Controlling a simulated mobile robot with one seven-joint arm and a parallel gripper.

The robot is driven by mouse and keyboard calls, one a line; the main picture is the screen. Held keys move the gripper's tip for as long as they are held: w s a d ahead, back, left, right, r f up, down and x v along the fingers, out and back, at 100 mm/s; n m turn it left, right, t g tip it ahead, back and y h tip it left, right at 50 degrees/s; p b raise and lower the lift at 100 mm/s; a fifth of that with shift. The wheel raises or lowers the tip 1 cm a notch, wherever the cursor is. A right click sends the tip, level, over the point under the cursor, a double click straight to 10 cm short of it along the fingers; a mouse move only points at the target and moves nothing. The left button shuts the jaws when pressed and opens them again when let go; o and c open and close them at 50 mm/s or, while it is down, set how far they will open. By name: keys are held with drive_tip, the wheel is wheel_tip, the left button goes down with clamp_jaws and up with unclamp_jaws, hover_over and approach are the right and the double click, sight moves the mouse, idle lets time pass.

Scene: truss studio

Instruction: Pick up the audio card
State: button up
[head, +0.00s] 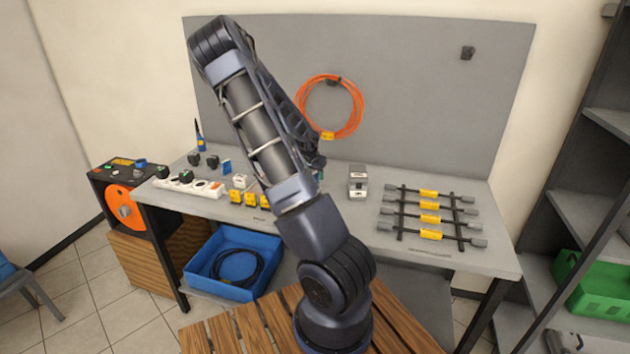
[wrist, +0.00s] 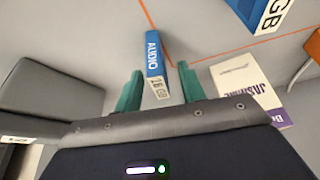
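The audio card (wrist: 153,52) is a small blue block with white "AUDIO" lettering and a pale label at its near end. In the wrist view it lies on the grey tabletop, ahead of and between my two green fingers. My gripper (wrist: 159,68) is open, with a visible gap on both sides of the card. In the head view my arm hides most of the gripper and the area around it. I cannot make out the audio card there.
Another blue card (wrist: 254,12) marked "GB" is at upper right in the wrist view. A white and purple packet (wrist: 246,84) lies right of my gripper. A dark grey block (wrist: 48,85) is at left. Yellow-banded cables (head: 429,219) lie on the table's right side.

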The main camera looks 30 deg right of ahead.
drive_tip(key=shift+w+d+f, duration=0.15)
drive_tip(key=shift+d+f, duration=0.05)
drive_tip(key=shift+f, duration=0.35)
clamp_jaws()
